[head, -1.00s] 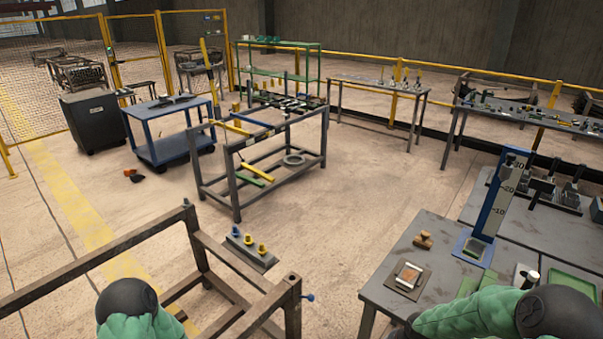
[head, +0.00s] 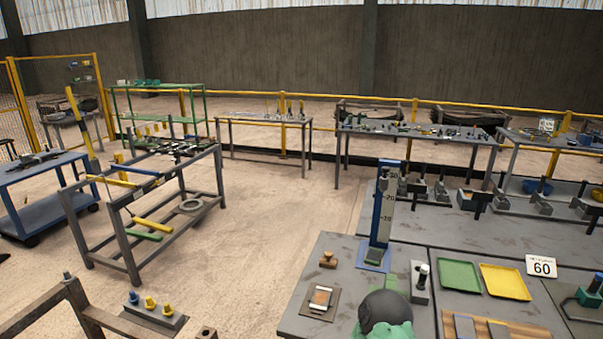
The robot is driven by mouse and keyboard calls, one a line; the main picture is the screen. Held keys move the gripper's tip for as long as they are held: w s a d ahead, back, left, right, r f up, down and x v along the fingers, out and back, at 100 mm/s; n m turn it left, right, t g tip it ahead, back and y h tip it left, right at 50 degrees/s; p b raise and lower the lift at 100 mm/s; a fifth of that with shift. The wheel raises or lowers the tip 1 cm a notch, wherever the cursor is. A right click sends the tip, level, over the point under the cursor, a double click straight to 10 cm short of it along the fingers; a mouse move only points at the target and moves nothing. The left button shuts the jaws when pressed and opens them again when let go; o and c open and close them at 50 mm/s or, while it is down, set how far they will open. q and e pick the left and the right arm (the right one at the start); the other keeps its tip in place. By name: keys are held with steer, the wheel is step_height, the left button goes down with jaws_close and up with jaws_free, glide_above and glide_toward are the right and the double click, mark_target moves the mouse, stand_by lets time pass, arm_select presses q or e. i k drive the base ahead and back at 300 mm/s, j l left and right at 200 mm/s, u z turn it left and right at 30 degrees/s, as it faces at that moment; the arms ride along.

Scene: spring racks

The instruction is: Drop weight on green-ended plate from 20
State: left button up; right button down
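A height scale (head: 383,210) marked 10, 20 and 30 stands upright on a blue base (head: 373,258) on the grey workbench (head: 340,248). A light grey block with a dark-topped upright pin (head: 421,280) stands to its right; I cannot tell whether this is the weight. Two flat grey plates (head: 466,328) lie on a wooden slatted piece at the bottom edge, partly cut off; no green end shows on them. A green patch (head: 394,282) lies on the bench near the scale. A green arm part of mine covers the bench's front. Neither gripper is in view.
A green tray (head: 459,276) and a yellow tray (head: 505,282) lie on the bench, beside a "60" sign (head: 541,267). A wooden stamp (head: 328,260) and a framed plate (head: 320,299) are left of the scale. Open floor (head: 250,230) separates the bench from a grey rack (head: 130,235).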

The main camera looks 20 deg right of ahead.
mark_target(383, 180)
steer(key=z, duration=1.25)
steer(key=i+j+z, duration=0.15)
steer(key=z, duration=0.15)
steer(key=i+j+z, duration=0.25)
steer(key=l, duration=0.1)
